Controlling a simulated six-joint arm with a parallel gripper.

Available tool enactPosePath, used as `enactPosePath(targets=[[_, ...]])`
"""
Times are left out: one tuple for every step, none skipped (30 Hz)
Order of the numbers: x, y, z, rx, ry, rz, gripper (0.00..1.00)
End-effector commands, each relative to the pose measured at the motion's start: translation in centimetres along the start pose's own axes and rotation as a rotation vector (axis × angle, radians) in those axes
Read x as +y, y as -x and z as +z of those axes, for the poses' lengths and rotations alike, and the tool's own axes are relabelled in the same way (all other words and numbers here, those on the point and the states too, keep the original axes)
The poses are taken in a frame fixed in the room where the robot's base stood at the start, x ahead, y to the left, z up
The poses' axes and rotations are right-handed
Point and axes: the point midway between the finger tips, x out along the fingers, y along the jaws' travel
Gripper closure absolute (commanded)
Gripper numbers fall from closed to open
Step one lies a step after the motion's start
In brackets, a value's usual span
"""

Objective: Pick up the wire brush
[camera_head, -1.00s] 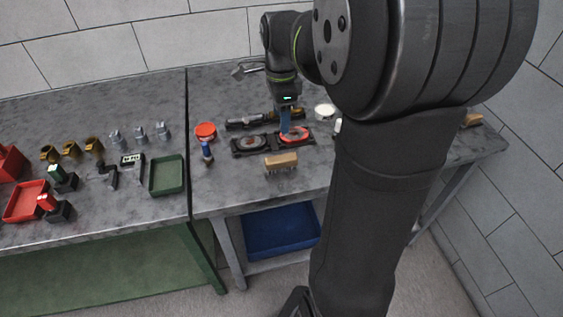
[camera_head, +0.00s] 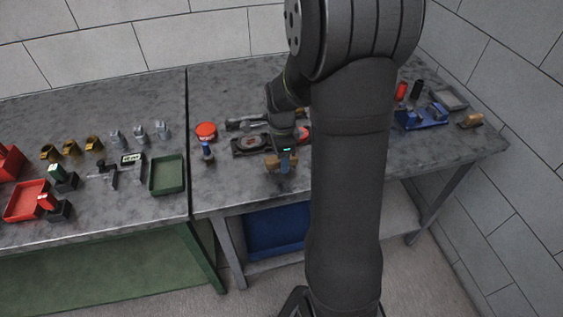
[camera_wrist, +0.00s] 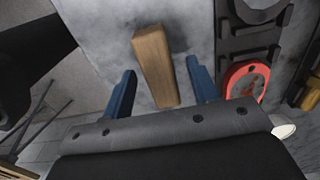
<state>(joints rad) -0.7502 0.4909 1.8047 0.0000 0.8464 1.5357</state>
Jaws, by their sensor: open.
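The wire brush (camera_wrist: 156,66) shows in the wrist view as a tan wooden block, lying lengthwise between the two blue fingers of my gripper (camera_wrist: 161,88). The fingers are apart, with a gap to the wood on each side. In the head view my gripper (camera_head: 283,170) is over the brush (camera_head: 271,163) near the front edge of the right table, and hides much of it. The bristles are not visible in the wrist view.
A black holder (camera_head: 240,147) with a red ring (camera_wrist: 246,80) lies just behind the brush. A blue fixture (camera_head: 422,118) and another tan block (camera_head: 470,120) are at the right.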

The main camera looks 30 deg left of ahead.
Motion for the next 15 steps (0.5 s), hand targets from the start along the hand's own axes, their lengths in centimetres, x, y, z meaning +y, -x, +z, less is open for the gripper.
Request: enactPosePath(targets=[[0.04,-0.61,0.00,0.000,0.000,0.002,0.45],[0.05,-0.84,0.00,0.000,0.000,0.003,0.45],[0.04,-1.04,0.00,0.000,0.000,0.002,0.45],[0.02,-1.13,0.00,0.000,0.000,0.001,0.45],[0.01,-1.18,0.00,0.000,0.000,0.000,0.45],[0.00,-1.20,0.00,0.000,0.000,-0.001,0.45],[-0.01,-1.19,0.00,0.000,0.000,-0.001,0.45],[-0.01,-1.17,0.00,0.000,0.000,-0.001,0.45],[-0.01,-1.17,0.00,0.000,0.000,-0.001,0.45],[-0.01,-1.16,0.00,0.000,0.000,-0.001,0.45],[-0.01,-1.16,0.00,0.000,0.000,-0.001,0.47],[-0.01,-1.16,0.00,0.000,0.000,-0.001,0.55],[-0.01,-1.15,0.00,0.000,0.000,-0.001,0.61],[-0.01,-1.15,0.00,0.000,0.000,-0.001,0.67],[-0.01,-1.15,0.00,0.000,0.000,-0.001,0.75]])
